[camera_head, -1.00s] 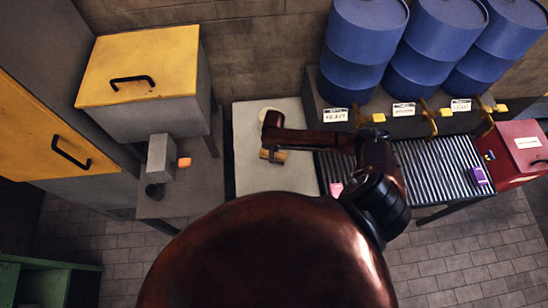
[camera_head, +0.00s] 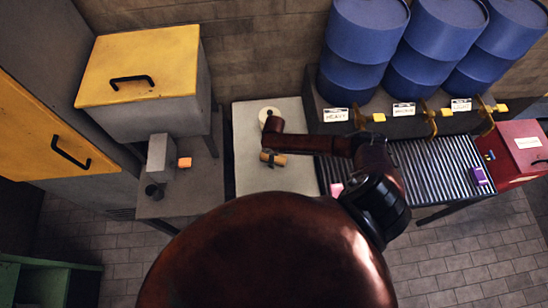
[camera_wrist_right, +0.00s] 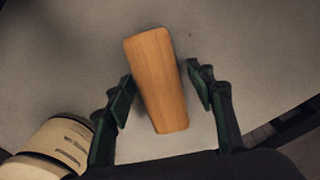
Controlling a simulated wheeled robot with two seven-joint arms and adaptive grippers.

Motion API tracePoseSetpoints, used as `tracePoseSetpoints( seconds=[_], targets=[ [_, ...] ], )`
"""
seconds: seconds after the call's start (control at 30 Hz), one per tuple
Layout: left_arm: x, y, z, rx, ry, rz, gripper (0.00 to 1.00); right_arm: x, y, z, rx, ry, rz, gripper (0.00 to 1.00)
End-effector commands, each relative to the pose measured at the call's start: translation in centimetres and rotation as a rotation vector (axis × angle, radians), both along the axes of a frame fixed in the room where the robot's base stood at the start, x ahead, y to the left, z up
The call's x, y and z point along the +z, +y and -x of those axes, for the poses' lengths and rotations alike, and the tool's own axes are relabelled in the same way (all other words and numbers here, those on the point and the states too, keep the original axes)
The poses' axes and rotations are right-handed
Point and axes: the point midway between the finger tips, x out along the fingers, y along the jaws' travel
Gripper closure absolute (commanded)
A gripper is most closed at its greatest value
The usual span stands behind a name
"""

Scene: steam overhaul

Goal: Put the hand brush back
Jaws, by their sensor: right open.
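The hand brush shows as a plain wooden block (camera_wrist_right: 157,80) over the pale bench top in the right wrist view. In the head view its wooden top (camera_head: 279,160) lies on the pale bench (camera_head: 250,183), partly covered by my gripper. No bristles show. My right gripper (camera_wrist_right: 160,88) is open, with one green-padded finger on each side of the wood. A gap shows between each finger and the wood. In the head view the right gripper (camera_head: 270,157) is small and dark above the brush. My left gripper is not in view.
A cream round object (camera_wrist_right: 58,143) stands close to the left finger in the wrist view. A slatted rack (camera_head: 437,165) adjoins the bench on the right. Blue drums (camera_head: 365,45) stand behind it. A grey side table (camera_head: 195,198) with an orange block (camera_head: 184,162) is left.

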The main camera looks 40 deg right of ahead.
Motion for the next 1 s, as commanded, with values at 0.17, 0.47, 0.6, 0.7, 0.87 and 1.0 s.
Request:
tracePoseSetpoints(
  seconds=[0.17,0.47,0.6,0.7,0.87,1.0],
  targets=[
    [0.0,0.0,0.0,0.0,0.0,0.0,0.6,0.1,0.0,0.0,0.0,0.0,0.0,0.5],
    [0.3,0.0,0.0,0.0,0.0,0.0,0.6,4.5,0.0,-0.1,0.001,-0.003,-0.001,0.5],
    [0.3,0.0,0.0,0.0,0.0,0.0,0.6,7.5,-0.1,-0.1,0.001,-0.003,-0.001,0.5],
    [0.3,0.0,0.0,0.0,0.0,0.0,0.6,9.4,0.0,-0.1,0.001,-0.002,0.0,0.5],
    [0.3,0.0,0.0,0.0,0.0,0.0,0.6,11.5,0.0,-0.1,0.0,-0.002,0.0,0.5],
    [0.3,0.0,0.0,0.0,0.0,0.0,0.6,12.2,0.0,-0.1,0.0,-0.001,-0.001,0.5]
  ],
)
